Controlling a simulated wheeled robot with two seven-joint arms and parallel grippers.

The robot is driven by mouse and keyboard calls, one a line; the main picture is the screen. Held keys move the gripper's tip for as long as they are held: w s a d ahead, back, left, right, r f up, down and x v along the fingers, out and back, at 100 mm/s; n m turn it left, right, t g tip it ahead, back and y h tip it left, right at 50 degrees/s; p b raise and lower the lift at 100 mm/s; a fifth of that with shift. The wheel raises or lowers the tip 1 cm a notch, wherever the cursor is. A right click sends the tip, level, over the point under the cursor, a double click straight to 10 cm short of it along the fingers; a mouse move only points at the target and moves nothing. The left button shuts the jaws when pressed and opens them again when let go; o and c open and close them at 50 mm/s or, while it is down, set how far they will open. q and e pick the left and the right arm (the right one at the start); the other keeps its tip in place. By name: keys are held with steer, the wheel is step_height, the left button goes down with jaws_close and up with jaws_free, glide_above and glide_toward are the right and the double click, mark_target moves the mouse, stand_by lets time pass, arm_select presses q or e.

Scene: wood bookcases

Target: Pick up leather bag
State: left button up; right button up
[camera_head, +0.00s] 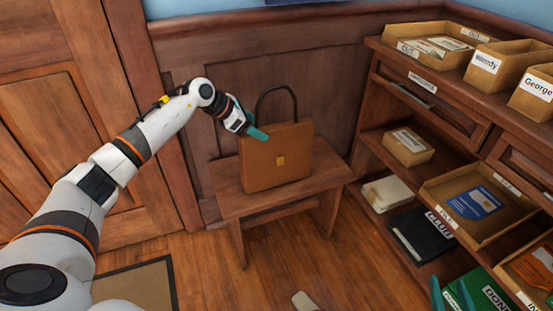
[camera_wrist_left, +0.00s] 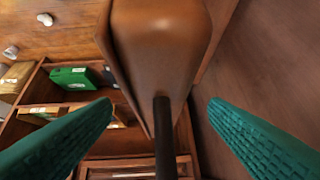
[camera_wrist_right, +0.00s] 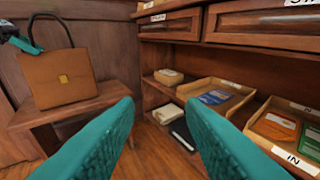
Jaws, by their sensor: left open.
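The brown leather bag (camera_head: 280,170) stands upright on a small wooden bench (camera_head: 232,203). Its dark arched handle (camera_head: 295,98) rises above it. My left gripper (camera_head: 252,130) is at the bag's upper left, beside the handle. In the left wrist view, the bag (camera_wrist_left: 160,45) and its handle (camera_wrist_left: 165,140) lie between the open teal fingers (camera_wrist_left: 160,105), with gaps on both sides. My right gripper (camera_head: 450,288) is low at the right. In the right wrist view its fingers (camera_wrist_right: 160,103) are apart with nothing between them, and the bag (camera_wrist_right: 65,82) stands to the left.
A wooden bookcase (camera_head: 365,150) at the right holds trays, boxes and a black folder (camera_head: 420,234). A green box (camera_head: 484,290) is low at the right. A panelled wall (camera_head: 335,80) is behind the bag, a door (camera_head: 50,110) at the left. Floor in front is mostly clear.

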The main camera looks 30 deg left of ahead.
mark_target(263, 129)
arm_select(q)
steer(key=shift+b+x, duration=0.3)
steer(key=shift+x, duration=1.4)
arm_select(e)
steer(key=r+t, duration=0.2)
steer(key=r, duration=0.1)
steer(key=shift+w+a+r+t+y, duration=0.25)
steer(key=shift+w+a+t+y, duration=0.05)
steer(key=shift+w+a+t, duration=0.1)
arm_select(q)
steer(key=shift+c, duration=0.6)
steer(key=shift+r, duration=0.1)
jaws_close()
